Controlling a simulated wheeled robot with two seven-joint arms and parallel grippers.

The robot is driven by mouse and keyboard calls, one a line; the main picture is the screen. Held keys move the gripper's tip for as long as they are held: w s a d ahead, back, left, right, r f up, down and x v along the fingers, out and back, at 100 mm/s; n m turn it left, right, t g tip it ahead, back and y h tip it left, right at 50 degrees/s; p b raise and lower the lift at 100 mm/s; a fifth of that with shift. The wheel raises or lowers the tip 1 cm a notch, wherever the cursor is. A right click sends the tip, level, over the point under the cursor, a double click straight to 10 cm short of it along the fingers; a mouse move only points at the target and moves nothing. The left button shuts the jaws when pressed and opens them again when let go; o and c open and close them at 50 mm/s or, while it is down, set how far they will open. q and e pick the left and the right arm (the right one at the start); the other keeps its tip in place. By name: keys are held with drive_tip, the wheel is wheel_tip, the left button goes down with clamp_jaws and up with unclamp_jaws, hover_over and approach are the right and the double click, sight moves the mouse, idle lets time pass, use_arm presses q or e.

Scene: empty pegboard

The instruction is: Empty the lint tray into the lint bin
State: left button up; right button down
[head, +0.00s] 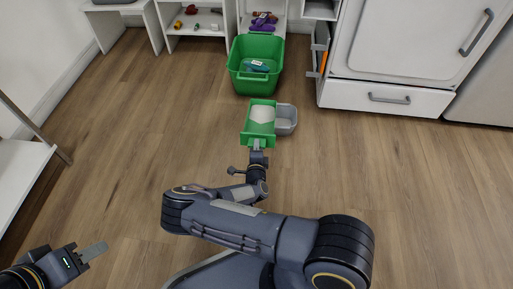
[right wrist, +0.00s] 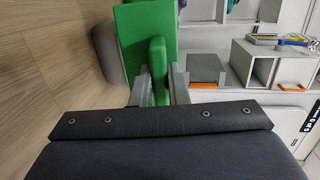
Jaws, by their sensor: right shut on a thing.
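The green lint tray (head: 262,113) holds a pale grey-white layer of lint (head: 261,115). My right gripper (head: 257,145) is shut on the tray's near end and holds it out in front of me. In the right wrist view, the gripper's fingers (right wrist: 160,88) are on both sides of the tray's green handle (right wrist: 158,62), below its green front (right wrist: 148,20). A small grey bin (head: 287,120), perhaps the lint bin, is just right of the tray, partly hidden by it. My left gripper (head: 92,252) is low at the left, away from everything; its finger gap is not clear.
A larger green basket (head: 237,78) with a teal item (head: 256,66) stands beyond the tray. White shelves (head: 198,32) with small items are behind. A white appliance (head: 398,50) with handles is at the right.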

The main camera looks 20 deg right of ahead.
drive_tip(key=shift+r+p, duration=0.15)
drive_tip(key=shift+p, duration=0.2)
drive_tip(key=shift+d+r+m+p, duration=0.1)
drive_tip(key=shift+r+m+p, duration=0.3)
drive_tip(key=shift+m+p, duration=0.4)
drive_tip(key=m+p, duration=0.1)
drive_tip(key=r+m+p, duration=0.1)
drive_tip(key=m, duration=0.1)
drive_tip(key=r+m+p, duration=0.1)
drive_tip(key=p, duration=0.1)
drive_tip(key=shift+d+r+m+h, duration=0.1)
drive_tip(key=shift+d+m+h, duration=0.15)
drive_tip(key=shift+m+h, duration=0.05)
drive_tip(key=m+p, duration=0.1)
drive_tip(key=m, duration=0.1)
drive_tip(key=d+r+m+p, duration=0.1)
drive_tip(key=m+p, duration=0.1)
drive_tip(key=d+r+m+p, duration=0.1)
drive_tip(key=m, duration=0.1)
drive_tip(key=shift+s+r+h, duration=0.2)
drive_tip(key=shift+s+h, duration=0.1)
drive_tip(key=s+d+m+h+p, duration=0.1)
drive_tip(key=s+d+m+p, duration=0.2)
drive_tip(key=m, duration=1.3)
drive_tip(key=shift+s+d+f+g+p, duration=0.3)
drive_tip(key=shift+s+d+f+p, duration=0.1)
drive_tip(key=shift+d+p, duration=1.15)
